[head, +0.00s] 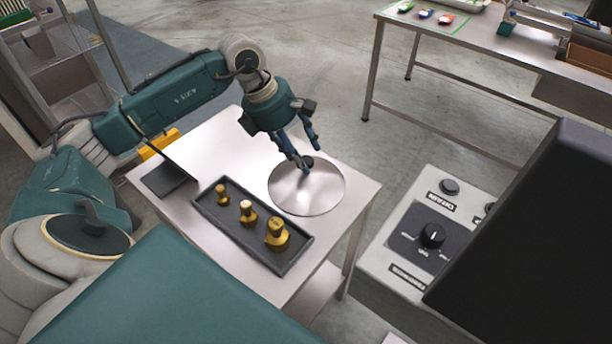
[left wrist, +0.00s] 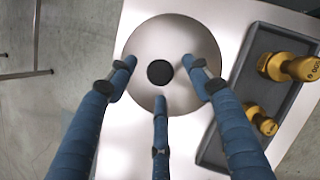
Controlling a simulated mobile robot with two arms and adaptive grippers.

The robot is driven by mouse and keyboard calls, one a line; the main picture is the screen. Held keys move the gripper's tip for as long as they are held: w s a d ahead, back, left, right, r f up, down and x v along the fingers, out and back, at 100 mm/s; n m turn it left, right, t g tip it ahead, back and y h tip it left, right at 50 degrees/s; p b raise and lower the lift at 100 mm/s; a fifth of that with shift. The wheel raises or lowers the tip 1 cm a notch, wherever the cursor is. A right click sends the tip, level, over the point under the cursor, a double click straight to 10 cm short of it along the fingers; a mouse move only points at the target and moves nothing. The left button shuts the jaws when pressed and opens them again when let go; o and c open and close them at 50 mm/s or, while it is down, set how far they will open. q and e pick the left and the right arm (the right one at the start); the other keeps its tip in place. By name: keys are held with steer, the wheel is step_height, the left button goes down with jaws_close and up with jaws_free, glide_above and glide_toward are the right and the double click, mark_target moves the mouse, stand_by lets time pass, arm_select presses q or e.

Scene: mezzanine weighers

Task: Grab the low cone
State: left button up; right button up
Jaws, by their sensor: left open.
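The low cone (head: 308,195) is a wide, shallow, shiny metal disc with a small black knob at its centre. It lies on the small metal table (head: 215,150). My left gripper (head: 309,160) is open over the cone, its blue fingers pointing down at the knob. In the left wrist view, the three fingers are spread around the black knob (left wrist: 160,73), with gaps between them and it. I cannot tell exactly how high the fingertips are above the disc. My right gripper is not in view.
A dark tray (head: 232,238) with three brass weights stands beside the cone. A dark flat plate (head: 166,180) stands at the table's left end. A control box (head: 437,215) with a knob is at right. A longer table (head: 470,50) stands at the back right.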

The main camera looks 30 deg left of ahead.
arm_select(q)
steer(key=shift+x, duration=0.85)
jaws_close()
steer(key=shift+w+r, duration=0.1)
steer(key=shift+r, duration=0.05)
